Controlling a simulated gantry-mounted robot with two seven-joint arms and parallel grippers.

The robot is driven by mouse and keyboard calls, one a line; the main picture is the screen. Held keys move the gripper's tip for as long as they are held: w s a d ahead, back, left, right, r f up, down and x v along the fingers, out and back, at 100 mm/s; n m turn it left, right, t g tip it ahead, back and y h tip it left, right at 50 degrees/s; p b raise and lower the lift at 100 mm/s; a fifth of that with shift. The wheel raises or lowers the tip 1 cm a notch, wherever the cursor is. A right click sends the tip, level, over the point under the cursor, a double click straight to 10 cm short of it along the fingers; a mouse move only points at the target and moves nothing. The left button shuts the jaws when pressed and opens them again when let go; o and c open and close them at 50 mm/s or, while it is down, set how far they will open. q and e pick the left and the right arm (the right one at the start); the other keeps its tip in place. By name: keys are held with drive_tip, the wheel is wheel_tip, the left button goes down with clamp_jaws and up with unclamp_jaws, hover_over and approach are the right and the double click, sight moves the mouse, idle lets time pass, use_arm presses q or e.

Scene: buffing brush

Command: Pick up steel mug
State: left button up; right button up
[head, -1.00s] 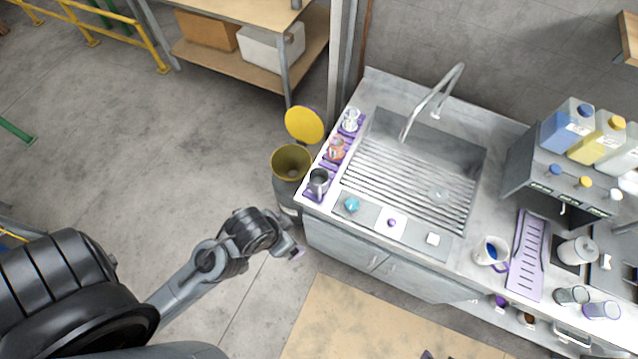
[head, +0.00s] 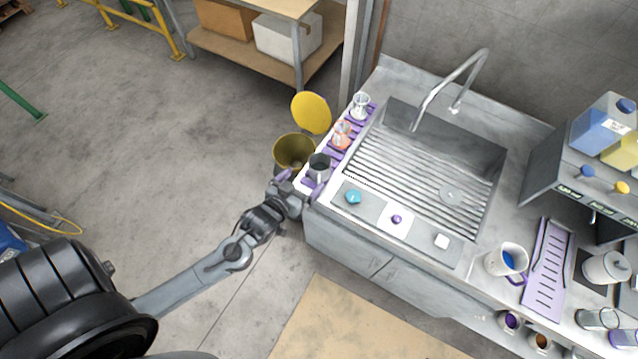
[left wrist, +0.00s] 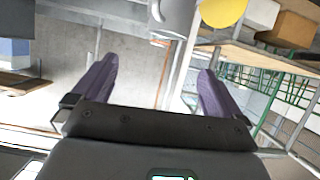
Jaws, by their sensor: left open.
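The steel mug (head: 319,167) stands upright at the near left corner of the sink counter, on a purple mat (head: 311,184). My left gripper (head: 285,181) is open and empty, just left of the mug at the counter's left edge. In the left wrist view the purple fingers (left wrist: 157,70) are spread apart with nothing between them. A grey mug (left wrist: 175,17), seemingly the steel one, shows at the top edge of that view, partly cut off and beyond the fingertips. My right gripper is not in view.
A glass (head: 360,104) and an orange-marked cup (head: 341,134) stand behind the mug along the left edge. A bin (head: 294,152) with a yellow lid (head: 311,113) is close to the left gripper. The sink (head: 425,160) lies to the right.

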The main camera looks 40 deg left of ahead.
use_arm(q)
wheel_tip(320, 180, down, 3)
drive_tip(key=b, duration=0.2)
approach(325, 159)
drive_tip(key=shift+w, duration=0.15)
drive_tip(key=shift+x, duration=2.85)
drive_tip(key=shift+f, duration=0.1)
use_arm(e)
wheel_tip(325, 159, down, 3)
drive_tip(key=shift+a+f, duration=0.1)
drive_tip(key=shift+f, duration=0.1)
use_arm(q)
drive_tip(key=c, duration=1.1)
drive_tip(key=shift+o, duration=0.2)
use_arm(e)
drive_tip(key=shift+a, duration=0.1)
use_arm(q)
drive_tip(key=shift+r, duration=0.2)
